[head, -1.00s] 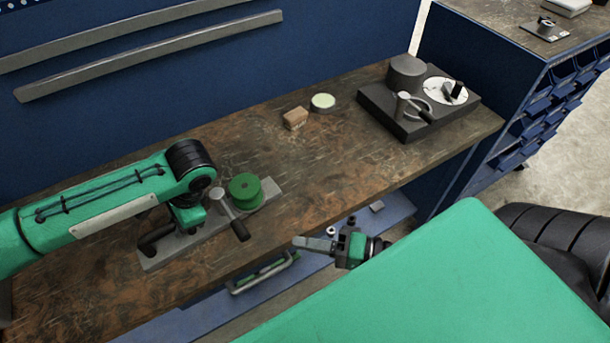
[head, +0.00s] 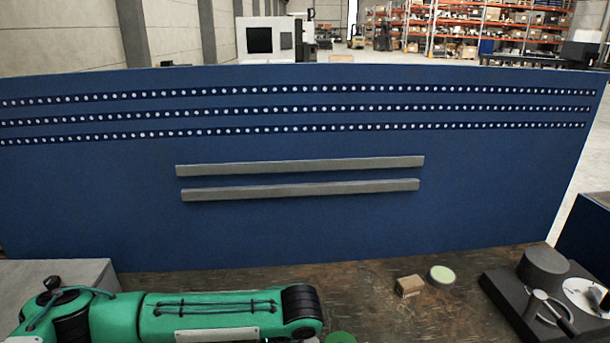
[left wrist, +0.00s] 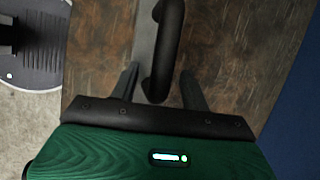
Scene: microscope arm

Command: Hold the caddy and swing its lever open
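In the left wrist view, the caddy shows as a grey base (left wrist: 146,40) with a black bar handle (left wrist: 168,45) on it. My left gripper (left wrist: 160,85) has its two fingers spread, one on each side of the handle's near end. Gaps show between fingers and handle, so the gripper looks open and not clamped. The caddy's lever is out of view. My right gripper is in neither view.
On the bench (head: 380,290) stand a wooden block (head: 409,286), a round pale-green-topped tin (head: 441,276) and, at right, a dark fixture (head: 500,290) with its own lever and white dial. A blue back panel (head: 300,230) with grey rails rises behind. A grey box (head: 60,272) sits at left.

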